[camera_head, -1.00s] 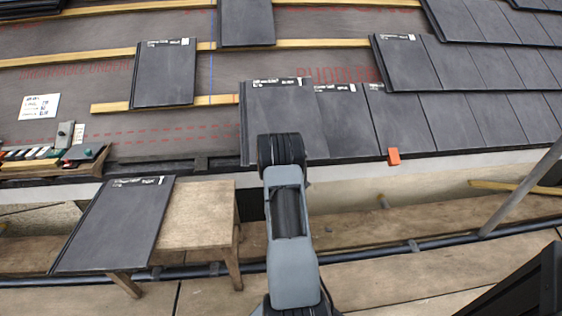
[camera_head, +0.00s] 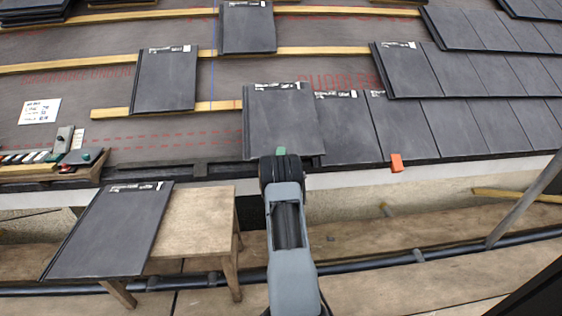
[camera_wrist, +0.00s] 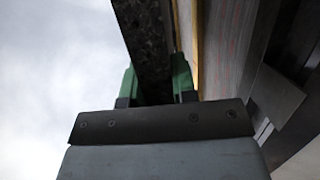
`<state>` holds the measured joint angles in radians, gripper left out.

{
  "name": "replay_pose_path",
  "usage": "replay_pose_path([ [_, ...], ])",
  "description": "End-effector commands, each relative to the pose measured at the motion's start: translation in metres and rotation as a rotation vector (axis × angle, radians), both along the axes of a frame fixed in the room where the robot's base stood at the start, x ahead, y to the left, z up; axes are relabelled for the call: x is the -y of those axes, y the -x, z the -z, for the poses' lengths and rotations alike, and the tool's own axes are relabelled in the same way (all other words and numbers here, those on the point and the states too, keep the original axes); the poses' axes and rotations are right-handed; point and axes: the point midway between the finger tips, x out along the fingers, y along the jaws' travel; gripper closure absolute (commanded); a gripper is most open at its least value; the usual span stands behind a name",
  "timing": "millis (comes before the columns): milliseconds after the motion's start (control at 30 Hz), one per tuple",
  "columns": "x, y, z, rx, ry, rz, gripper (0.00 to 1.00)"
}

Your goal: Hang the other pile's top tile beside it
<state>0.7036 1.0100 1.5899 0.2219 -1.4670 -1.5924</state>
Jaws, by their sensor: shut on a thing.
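My gripper (camera_head: 281,152) is shut on the lower edge of a dark grey tile (camera_head: 283,118). In the head view this tile lies over the left end of the eaves row, its right edge at or over the neighbouring laid tile (camera_head: 347,122); whether it touches the roof cannot be told. In the wrist view, the green fingers (camera_wrist: 158,85) stand on either side of the dark tile (camera_wrist: 148,45). Another dark tile (camera_head: 108,232) lies on the wooden table at lower left. Two more tiles lie on the roof, one at left (camera_head: 165,80) and one higher up (camera_head: 247,27).
The wooden table (camera_head: 198,220) stands below the eaves. An orange block (camera_head: 397,162) sits at the eaves edge. A white card (camera_head: 39,111) and a tool tray (camera_head: 45,170) are at left. Wooden battens (camera_head: 110,60) cross the bare membrane. A diagonal pole (camera_head: 525,198) stands at right.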

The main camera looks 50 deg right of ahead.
Motion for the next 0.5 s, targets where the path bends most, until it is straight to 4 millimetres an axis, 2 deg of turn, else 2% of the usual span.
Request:
replay_pose_path([
  [300,0.013,-0.016,0.028,0.006,0.007,0.000,1.00],
  [500,0.018,-0.022,0.039,0.008,0.008,0.001,1.00],
])
